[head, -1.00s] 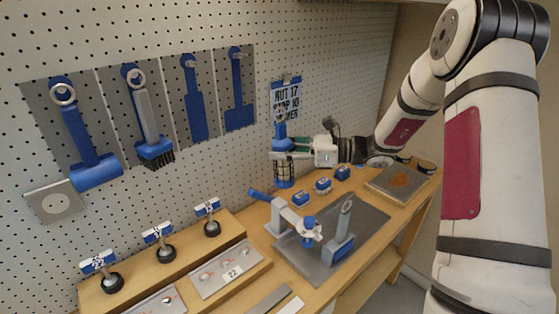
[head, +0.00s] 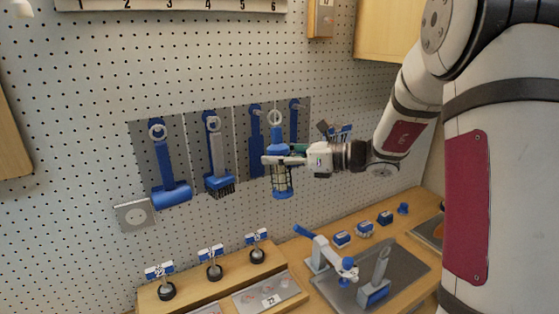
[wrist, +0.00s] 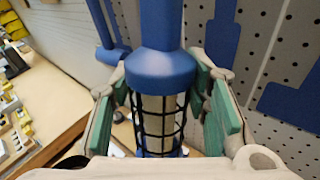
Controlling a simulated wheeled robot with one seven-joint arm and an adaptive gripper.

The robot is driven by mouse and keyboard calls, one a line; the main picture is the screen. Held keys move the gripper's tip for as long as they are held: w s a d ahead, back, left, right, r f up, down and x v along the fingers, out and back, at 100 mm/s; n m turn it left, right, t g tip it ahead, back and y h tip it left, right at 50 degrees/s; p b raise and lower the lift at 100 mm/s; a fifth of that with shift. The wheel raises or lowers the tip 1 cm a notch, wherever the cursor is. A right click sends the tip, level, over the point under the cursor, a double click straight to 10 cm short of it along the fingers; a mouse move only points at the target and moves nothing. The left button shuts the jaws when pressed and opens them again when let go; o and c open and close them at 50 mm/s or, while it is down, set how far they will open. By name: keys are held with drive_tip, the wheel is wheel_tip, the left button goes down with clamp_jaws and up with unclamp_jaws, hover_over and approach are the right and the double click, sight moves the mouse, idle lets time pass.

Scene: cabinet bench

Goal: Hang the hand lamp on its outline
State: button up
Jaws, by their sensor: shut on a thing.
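The hand lamp (head: 278,137) is blue, with a ring at its top and a dark wire cage below. My gripper (head: 284,160) is shut around it and holds it upright in front of the pegboard. The wrist view shows the lamp's blue collar and cage (wrist: 160,70) between green finger pads (wrist: 165,100). Grey panels on the board carry two plain blue outlines: one (head: 256,140), partly behind the lamp, and another (head: 295,112) to its right. Each has a peg near its top. The lamp's gap to the board is unclear.
A blue-headed mallet (head: 170,190) and a brush (head: 218,183) hang on the left panels. The bench holds labelled round pieces (head: 214,271), small blue blocks (head: 364,229), and a grey mat (head: 408,268) with a grey-blue tool (head: 376,275).

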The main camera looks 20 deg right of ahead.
drive_tip(key=w+a+f+b, duration=0.1)
drive_tip(key=w+b, duration=0.2)
drive_tip(key=w, duration=0.4)
drive_tip(key=shift+b, duration=0.4)
idle(0.4)
drive_tip(key=shift+a+f, duration=0.1)
drive_tip(key=shift+a, duration=0.05)
idle(0.4)
drive_tip(key=o, duration=1.5)
